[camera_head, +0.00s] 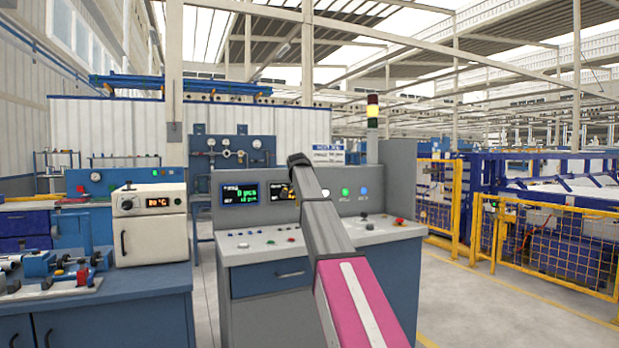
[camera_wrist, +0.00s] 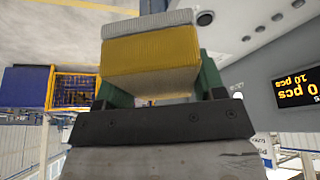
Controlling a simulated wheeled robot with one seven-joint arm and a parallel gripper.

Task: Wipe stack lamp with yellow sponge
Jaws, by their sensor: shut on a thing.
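The stack lamp (camera_head: 373,112) stands upright on a pole at the back of the grey control console, right of my arm in the head view. It has a dark red top, a glowing yellow middle and a dark lower segment. In the wrist view, my gripper (camera_wrist: 152,76) is shut on the yellow sponge (camera_wrist: 150,54), a yellow block with pale grey layers, between green fingers. In the head view my arm reaches up across the console, left of the lamp and apart from it. My fingers and the sponge are hidden there.
The control console (camera_head: 270,255) has screens, buttons and a red knob below the lamp. A white oven box (camera_head: 150,225) stands on a blue bench at the left. Yellow mesh fencing (camera_head: 550,250) runs along the right. Open floor lies between the console and fence.

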